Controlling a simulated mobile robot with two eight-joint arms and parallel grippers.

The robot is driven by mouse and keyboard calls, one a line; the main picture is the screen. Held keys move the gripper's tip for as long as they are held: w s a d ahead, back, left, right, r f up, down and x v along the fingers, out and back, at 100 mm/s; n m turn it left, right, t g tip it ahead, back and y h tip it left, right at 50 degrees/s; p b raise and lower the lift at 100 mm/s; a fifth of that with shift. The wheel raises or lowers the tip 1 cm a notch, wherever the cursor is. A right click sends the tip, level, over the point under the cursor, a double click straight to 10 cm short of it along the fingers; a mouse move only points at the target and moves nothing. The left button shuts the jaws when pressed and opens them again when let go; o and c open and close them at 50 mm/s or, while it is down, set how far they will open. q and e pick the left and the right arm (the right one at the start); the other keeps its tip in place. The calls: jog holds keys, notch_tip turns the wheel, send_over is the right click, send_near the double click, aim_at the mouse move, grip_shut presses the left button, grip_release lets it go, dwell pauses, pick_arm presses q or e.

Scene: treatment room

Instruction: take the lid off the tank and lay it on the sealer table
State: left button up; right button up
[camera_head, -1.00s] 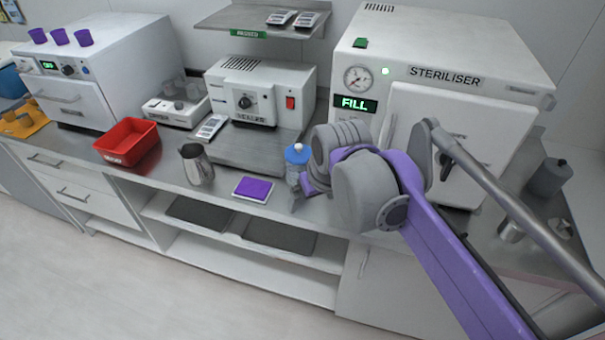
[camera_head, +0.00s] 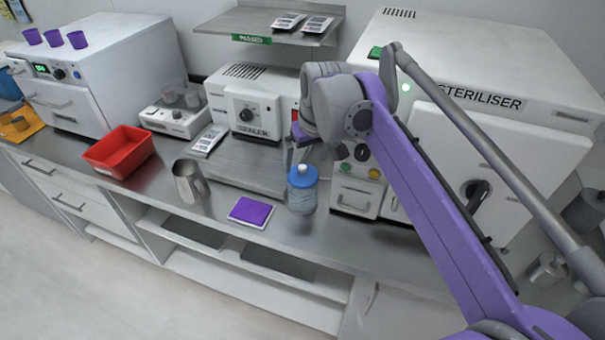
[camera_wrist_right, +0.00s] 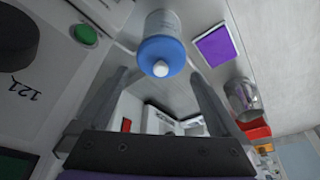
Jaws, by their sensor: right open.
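The tank (camera_head: 302,198) is a clear, bluish upright container on the steel counter, left of the steriliser's front. Its blue lid (camera_head: 302,177) with a white knob is on top. In the right wrist view the lid (camera_wrist_right: 162,52) shows ahead, between and beyond the finger tips. My right gripper (camera_head: 304,152) is open and empty above the tank, apart from the lid; its fingers are partly hidden by my wrist in the head view. The sealer table (camera_head: 240,165) is the bare steel plate in front of the sealer (camera_head: 255,103). My left gripper is not in view.
A purple pad (camera_head: 250,211) and a steel jug (camera_head: 189,182) stand left of the tank. A red tray (camera_head: 120,152) is further left. The steriliser (camera_head: 480,130) is close on the right. A steel shelf (camera_head: 265,22) hangs above the sealer.

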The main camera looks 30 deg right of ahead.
aim_at(303, 169)
jog(key=x, duration=0.3)
jog(key=shift+a+f, duration=0.1)
jog(key=shift+f, duration=0.25)
grip_shut()
